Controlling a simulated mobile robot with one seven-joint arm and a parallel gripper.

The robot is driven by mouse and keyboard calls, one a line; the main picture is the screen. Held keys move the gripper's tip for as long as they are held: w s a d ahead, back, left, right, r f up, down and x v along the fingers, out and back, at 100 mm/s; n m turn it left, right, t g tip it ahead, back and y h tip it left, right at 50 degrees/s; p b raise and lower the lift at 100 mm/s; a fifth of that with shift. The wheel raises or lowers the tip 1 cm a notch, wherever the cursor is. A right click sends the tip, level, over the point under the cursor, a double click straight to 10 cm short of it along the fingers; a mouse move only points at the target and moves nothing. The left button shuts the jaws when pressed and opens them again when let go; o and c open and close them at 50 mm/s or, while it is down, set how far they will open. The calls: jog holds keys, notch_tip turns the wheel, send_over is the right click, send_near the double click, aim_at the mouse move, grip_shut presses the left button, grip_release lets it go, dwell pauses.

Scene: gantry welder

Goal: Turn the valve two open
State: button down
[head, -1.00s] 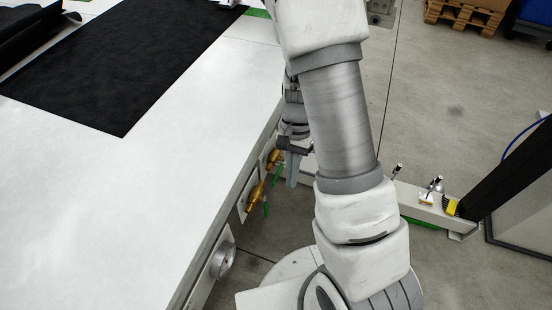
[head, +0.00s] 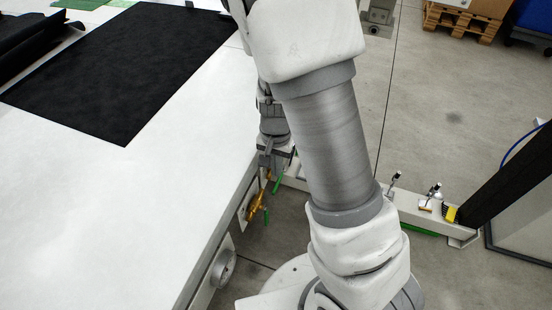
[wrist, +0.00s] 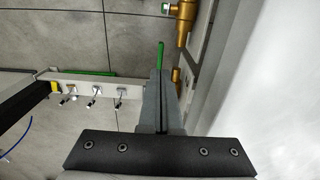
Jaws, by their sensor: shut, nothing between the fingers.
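Two brass valves with green levers are on the side of the white table. In the head view the nearer brass valve (head: 257,203) has its green lever (head: 266,217) hanging down; it also shows at the top of the wrist view (wrist: 185,22). The farther valve is mostly hidden by my gripper (head: 266,172), with its green lever (head: 278,185) showing beside the fingers. In the wrist view my gripper (wrist: 161,72) is shut and empty. That farther lever (wrist: 161,55) extends past the fingertips, and a bit of brass shows right of them. Contact cannot be told. No valve number is readable.
The white tabletop (head: 170,190) carries a black sheet (head: 130,70). A round dial (head: 222,268) is on its near side. A low beam with several toggle clamps (head: 427,203) stands right of the arm, near a black post (head: 510,175). Floor between is clear.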

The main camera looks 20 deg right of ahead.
aim_at(276, 186)
notch_tip(276, 186, down, 5)
jog(key=shift+b, duration=0.55)
jog(key=shift+s+f+b, duration=0.1)
jog(key=shift+f+b, duration=0.5)
jog(key=shift+f, duration=0.2)
jog(key=shift+r, duration=0.2)
jog(key=shift+r+p, duration=0.75)
jog(key=shift+p, duration=0.15)
jog(key=shift+r, duration=0.1)
